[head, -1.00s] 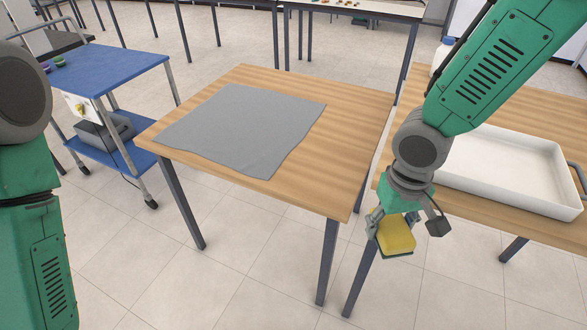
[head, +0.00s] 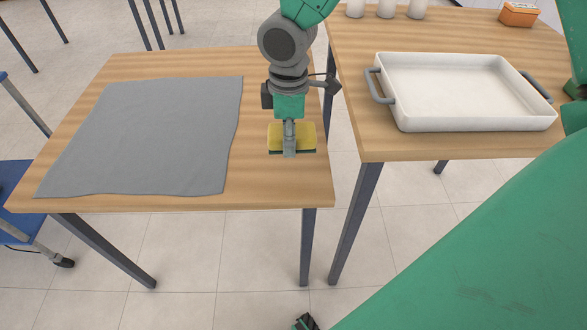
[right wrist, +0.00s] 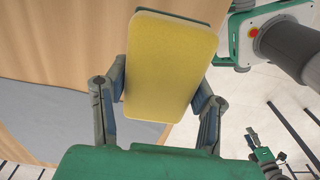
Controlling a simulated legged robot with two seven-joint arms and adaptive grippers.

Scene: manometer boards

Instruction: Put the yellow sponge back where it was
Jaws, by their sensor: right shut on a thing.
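The yellow sponge (head: 306,134) with a dark green underside is in my right gripper (head: 290,150). The right gripper is shut on it, with one finger on each side in the right wrist view, where the sponge (right wrist: 172,65) shows its broad yellow face. In the head view the sponge is over the right part of the near wooden table (head: 262,190), right of the grey cloth (head: 150,135). I cannot tell whether it touches the tabletop. My left gripper (right wrist: 264,152) is small in the right wrist view, its jaws unclear.
A white tray (head: 470,118) with grey handles stands on the second wooden table (head: 350,90) at the right. White containers (head: 387,8) and an orange box (head: 519,15) are behind it. A narrow gap separates the tables. Bare wood surrounds the sponge.

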